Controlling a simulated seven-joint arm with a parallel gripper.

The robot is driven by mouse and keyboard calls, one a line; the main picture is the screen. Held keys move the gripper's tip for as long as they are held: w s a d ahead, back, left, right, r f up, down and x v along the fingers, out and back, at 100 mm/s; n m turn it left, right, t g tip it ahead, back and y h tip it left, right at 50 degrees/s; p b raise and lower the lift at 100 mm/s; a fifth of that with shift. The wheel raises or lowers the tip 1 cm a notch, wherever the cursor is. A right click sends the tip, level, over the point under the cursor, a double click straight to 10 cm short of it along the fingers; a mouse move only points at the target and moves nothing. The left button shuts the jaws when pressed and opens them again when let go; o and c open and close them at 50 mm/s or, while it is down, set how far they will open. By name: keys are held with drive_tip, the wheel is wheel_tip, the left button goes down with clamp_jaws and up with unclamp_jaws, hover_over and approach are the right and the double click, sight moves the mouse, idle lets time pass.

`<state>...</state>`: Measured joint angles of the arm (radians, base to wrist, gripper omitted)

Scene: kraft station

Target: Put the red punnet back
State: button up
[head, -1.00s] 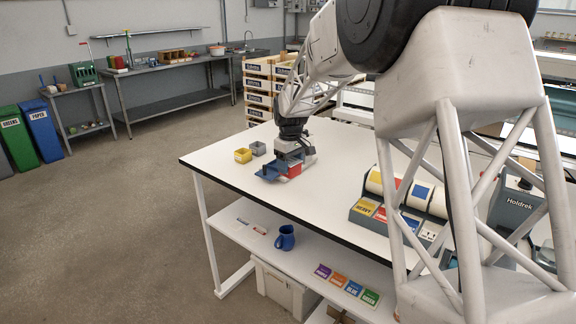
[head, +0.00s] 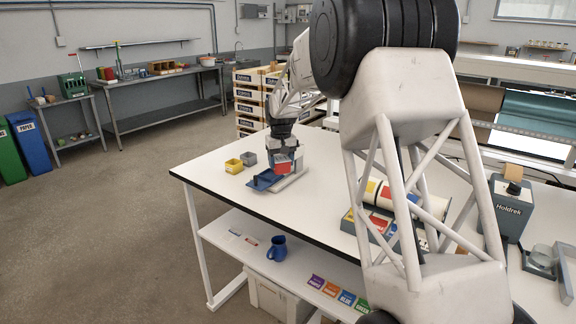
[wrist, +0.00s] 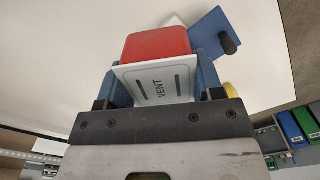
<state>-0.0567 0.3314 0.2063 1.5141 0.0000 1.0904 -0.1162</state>
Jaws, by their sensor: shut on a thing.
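The red punnet (head: 283,168) is held at my gripper (head: 284,157), over the near left part of the white table. In the wrist view the red punnet (wrist: 156,44) has a pale panel marked VENT on the side facing the camera. The blue fingers of my gripper (wrist: 158,88) are shut on it from both sides. A blue tray-like fixture (head: 262,181) with a pale base lies just below and left of the punnet. A blue plate with a dark knob (wrist: 214,36) shows beyond the punnet. I cannot tell the exact gap below the punnet.
A yellow punnet (head: 233,166) and a grey punnet (head: 249,158) stand left of my gripper. Rolls with coloured labels (head: 405,198) sit to the right, partly behind my arm. A blue jug (head: 277,248) stands on the lower shelf. The front middle of the white table (head: 300,212) is clear.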

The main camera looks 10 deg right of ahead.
drive_tip(key=w+a+n, duration=0.2)
drive_tip(key=w+a, duration=0.2)
drive_tip(key=a, duration=0.4)
drive_tip(key=w+a+f+n, duration=0.1)
drive_tip(key=w+a+n, duration=0.1)
drive_tip(key=w+a, duration=0.2)
drive_tip(key=w+a+f+n, duration=0.1)
drive_tip(key=w+a+n, duration=0.2)
drive_tip(key=a, duration=0.8)
drive_tip(key=shift+w+a+f, duration=0.15)
drive_tip(key=shift+w+a, duration=0.15)
drive_tip(key=shift+w, duration=0.8)
drive_tip(key=shift+f, duration=0.2)
drive_tip(key=shift+f, duration=2.6)
drive_tip(key=shift+f, duration=0.8)
drive_tip(key=o, duration=1.1)
drive_tip(key=shift+c, duration=0.2)
drive_tip(key=shift+r, duration=0.15)
